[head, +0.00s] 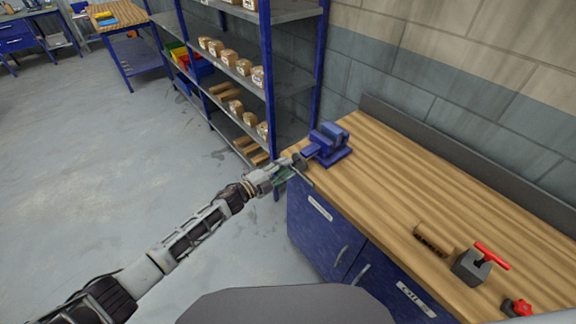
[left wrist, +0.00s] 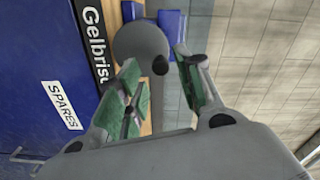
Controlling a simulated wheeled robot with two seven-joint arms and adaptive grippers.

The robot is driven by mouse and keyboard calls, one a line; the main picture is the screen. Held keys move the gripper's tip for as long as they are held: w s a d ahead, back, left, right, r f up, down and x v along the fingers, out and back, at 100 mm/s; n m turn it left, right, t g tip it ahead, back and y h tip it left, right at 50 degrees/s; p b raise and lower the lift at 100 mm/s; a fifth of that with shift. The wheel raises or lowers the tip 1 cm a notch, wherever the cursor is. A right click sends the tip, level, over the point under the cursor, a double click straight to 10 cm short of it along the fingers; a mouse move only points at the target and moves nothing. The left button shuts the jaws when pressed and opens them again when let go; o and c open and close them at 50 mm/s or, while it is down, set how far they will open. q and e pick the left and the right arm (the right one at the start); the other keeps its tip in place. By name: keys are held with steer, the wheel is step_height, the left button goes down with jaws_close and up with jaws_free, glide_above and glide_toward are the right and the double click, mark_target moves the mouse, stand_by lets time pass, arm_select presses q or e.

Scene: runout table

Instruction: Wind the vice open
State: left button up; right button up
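The blue vice (head: 327,143) is on the far left corner of the wooden workbench (head: 400,190). In the left wrist view, its grey round screw head (left wrist: 140,42) faces me, with a grey handle bar (left wrist: 156,105) running down from it. My left gripper (head: 292,166) is at the screw end of the vice, just off the bench's end. In the left wrist view its green-padded fingers (left wrist: 158,78) stand apart on either side of the bar, with visible gaps. The vice jaws are too small to judge. My right gripper is not in view.
The middle of the bench and the floor at left are clear.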

arm_select(q)
steer(key=p+v, duration=0.1)
steer(key=v, duration=0.3)
steer(key=shift+s+a, duration=0.15)
steer(key=shift+a, duration=0.1)
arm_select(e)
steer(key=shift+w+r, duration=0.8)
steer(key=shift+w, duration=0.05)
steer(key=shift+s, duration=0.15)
